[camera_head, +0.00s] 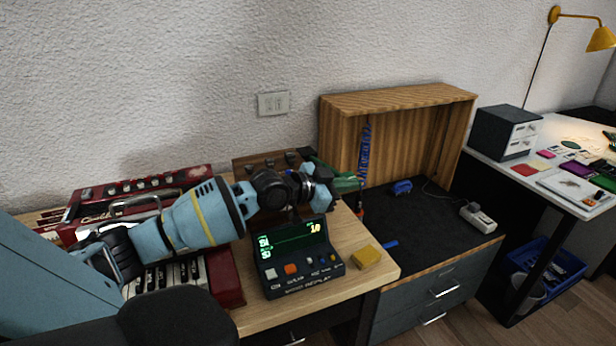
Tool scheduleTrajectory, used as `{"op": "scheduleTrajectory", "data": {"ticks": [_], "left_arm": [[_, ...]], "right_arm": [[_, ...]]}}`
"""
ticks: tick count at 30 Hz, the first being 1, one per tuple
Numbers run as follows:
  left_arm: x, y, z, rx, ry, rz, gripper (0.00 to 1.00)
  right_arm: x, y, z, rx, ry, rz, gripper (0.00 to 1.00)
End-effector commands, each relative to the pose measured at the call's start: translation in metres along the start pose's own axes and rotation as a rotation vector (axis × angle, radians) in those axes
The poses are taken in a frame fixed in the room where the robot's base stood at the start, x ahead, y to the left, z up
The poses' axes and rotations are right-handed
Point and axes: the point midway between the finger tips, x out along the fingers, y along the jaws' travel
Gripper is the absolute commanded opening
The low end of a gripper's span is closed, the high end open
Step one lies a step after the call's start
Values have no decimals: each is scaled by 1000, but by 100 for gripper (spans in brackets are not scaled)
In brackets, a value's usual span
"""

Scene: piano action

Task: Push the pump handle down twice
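My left arm reaches in from the left across the keyboard, and my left gripper (328,186) is above the wooden desk, behind the small black display device. Its fingers are partly hidden by the wrist, so I cannot tell whether they are open or shut. A green object (345,181) is right beside the fingertips; whether it is touched or held is unclear. A thin upright blue coiled piece (364,150) stands just right of it, with a red part below. I cannot make out clearly which part is the pump handle. My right gripper is not in view.
The display device (293,254) and a yellow block (366,257) sit on the wooden desk (350,280). A red keyboard (225,280) lies under my arm. A wooden open box (390,99) stands behind a dark worktop (420,225) with mostly free room.

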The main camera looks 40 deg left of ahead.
Motion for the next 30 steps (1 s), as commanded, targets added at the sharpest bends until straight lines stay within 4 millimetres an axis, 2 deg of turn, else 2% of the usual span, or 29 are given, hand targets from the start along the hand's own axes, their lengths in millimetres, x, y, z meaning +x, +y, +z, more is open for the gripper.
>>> {"op": "scheduleTrajectory", "data": {"ticks": [1, 5, 12, 21, 30], "left_arm": [[-10, 0, 6, 4, -10, 1, 0], [-28, 2, 8, 2, -13, 3, 0], [-54, 1, 5, 2, -7, 1, 0], [-80, 1, 2, 1, -2, 0, 0], [-94, 1, 2, 1, 0, -1, 0]], "right_arm": [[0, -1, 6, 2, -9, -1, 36], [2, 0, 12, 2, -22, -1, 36], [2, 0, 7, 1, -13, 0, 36], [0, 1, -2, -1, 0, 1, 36], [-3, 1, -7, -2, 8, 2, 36]]}}
